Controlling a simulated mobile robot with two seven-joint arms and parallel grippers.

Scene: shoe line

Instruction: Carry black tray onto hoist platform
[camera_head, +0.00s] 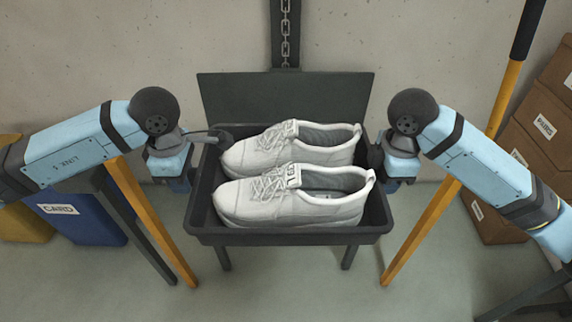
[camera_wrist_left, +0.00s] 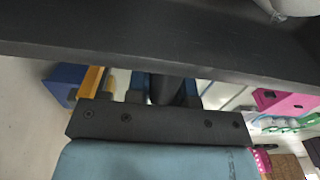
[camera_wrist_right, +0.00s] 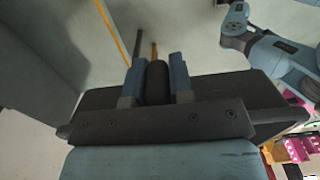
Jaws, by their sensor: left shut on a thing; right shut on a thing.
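The black tray (camera_head: 285,237) is level in the middle of the head view, holding a pair of white shoes with laces, one far (camera_head: 290,150) and one near (camera_head: 290,198). My left gripper (camera_head: 205,142) is shut on the tray's left side; the tray wall also crosses the left wrist view (camera_wrist_left: 150,52). My right gripper (camera_head: 378,157) is shut on the tray's right side, with a black handle (camera_wrist_right: 155,85) between its fingers. The hoist shows as a dark upright plate (camera_head: 285,95) and chain (camera_head: 286,40) behind the tray. The tray hides any platform surface beneath it; I cannot tell if they touch.
Orange posts stand left (camera_head: 150,220) and right (camera_head: 425,225) of the tray. A blue bin (camera_head: 85,222) stands at the left. Cardboard boxes (camera_head: 530,125) are stacked at the right. Dark legs (camera_head: 348,257) show below the tray, with bare floor in front.

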